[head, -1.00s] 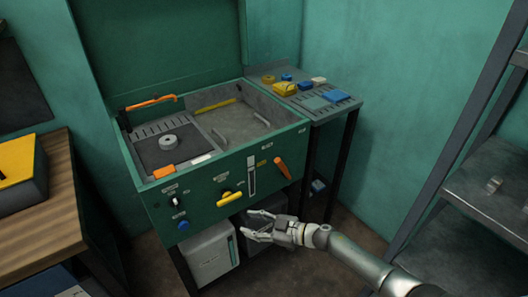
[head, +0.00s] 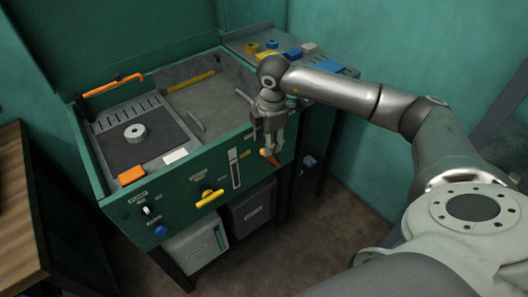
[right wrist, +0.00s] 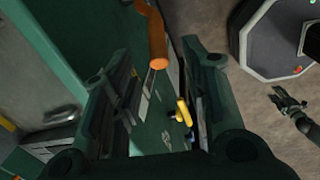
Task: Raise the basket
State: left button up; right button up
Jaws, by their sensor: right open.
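The green machine (head: 180,190) has an orange lever (head: 268,157) at the right of its front panel. Its top holds a grey sunken basin (head: 222,92) with a thin metal handle; I cannot make out for sure which part is the basket. My right gripper (head: 270,142) points down in front of the panel, close to the lever and partly covering it. In the right wrist view the lever (right wrist: 156,45) shows between the open, apart fingers (right wrist: 157,62); contact cannot be told. What seems to be my left gripper (right wrist: 288,100) shows small at the right of that view.
A yellow knob (head: 210,198) and a slotted slider (head: 235,168) are on the panel left of the lever. A side shelf (head: 315,62) with small blue and yellow items stands behind my right arm. Grey bins (head: 195,245) sit below. Floor in front is clear.

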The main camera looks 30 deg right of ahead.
aim_at(270, 157)
jog(key=f, duration=0.5)
jog(key=w+f, duration=0.1)
jog(key=f, duration=0.2)
jog(key=shift+p, duration=0.4)
jog(key=shift+d, duration=0.1)
jog(key=shift+c, duration=0.3)
grip_shut()
